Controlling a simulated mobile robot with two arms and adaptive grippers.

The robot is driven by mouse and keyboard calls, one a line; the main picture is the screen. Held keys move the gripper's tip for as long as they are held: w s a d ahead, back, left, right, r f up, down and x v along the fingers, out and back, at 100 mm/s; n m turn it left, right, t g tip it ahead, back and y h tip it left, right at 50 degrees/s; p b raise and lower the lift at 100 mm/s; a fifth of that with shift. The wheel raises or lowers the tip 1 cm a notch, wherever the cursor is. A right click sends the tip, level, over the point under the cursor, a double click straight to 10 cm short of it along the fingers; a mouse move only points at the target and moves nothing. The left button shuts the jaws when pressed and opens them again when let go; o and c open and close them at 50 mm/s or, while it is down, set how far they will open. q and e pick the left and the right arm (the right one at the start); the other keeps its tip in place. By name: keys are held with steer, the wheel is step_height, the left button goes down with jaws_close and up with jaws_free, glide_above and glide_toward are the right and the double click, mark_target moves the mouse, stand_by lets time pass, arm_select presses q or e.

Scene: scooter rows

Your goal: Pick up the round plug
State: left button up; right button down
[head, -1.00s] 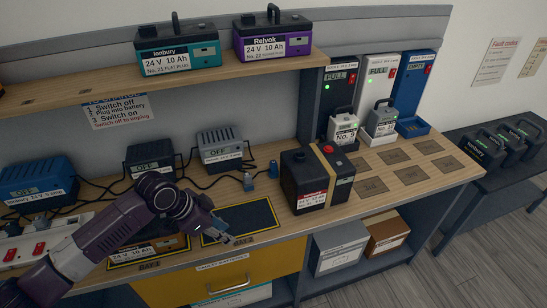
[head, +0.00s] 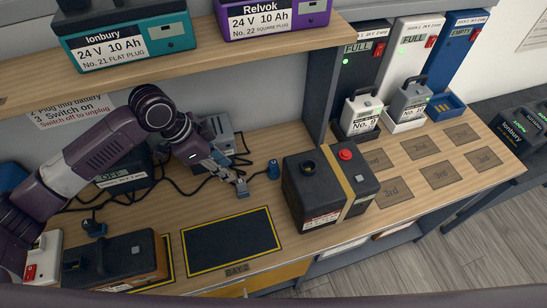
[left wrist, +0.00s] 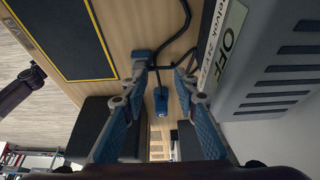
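A blue plug with a rounded body (head: 273,169) stands on the bench left of the black battery; it looks like the round plug. It also seems to show between the fingers, beyond their tips, in the left wrist view (left wrist: 160,101). A second, grey-blue plug (head: 242,189) sits right by the fingertips of my left gripper (head: 236,180); in the left wrist view this plug (left wrist: 142,54) is close to the left fingertip. My left gripper is open with nothing gripped, low over the bench behind the mat. My right gripper is not in view.
A black battery (head: 306,197) with a red button stands to the right. A yellow-edged black mat (head: 231,246) is empty in front. A grey charger (head: 216,128) and dark cables lie close behind the gripper. The shelf (head: 200,65) overhangs the back.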

mark_target(272, 162)
arm_select(q)
steer(key=w+d+p, duration=0.1)
steer(key=d, duration=0.2)
steer(key=w+d, duration=0.1)
steer(key=d, duration=0.2)
steer(key=w+d+p, duration=0.1)
steer(key=d, duration=0.3)
steer(key=shift+r+p, duration=0.15)
steer(key=shift+p, duration=0.2)
steer(key=shift+w+d+r, duration=0.1)
steer(key=shift+d, duration=0.4)
steer(key=p+x, duration=0.1)
steer(key=x, duration=0.4)
steer(key=shift+a, duration=0.1)
jaws_close()
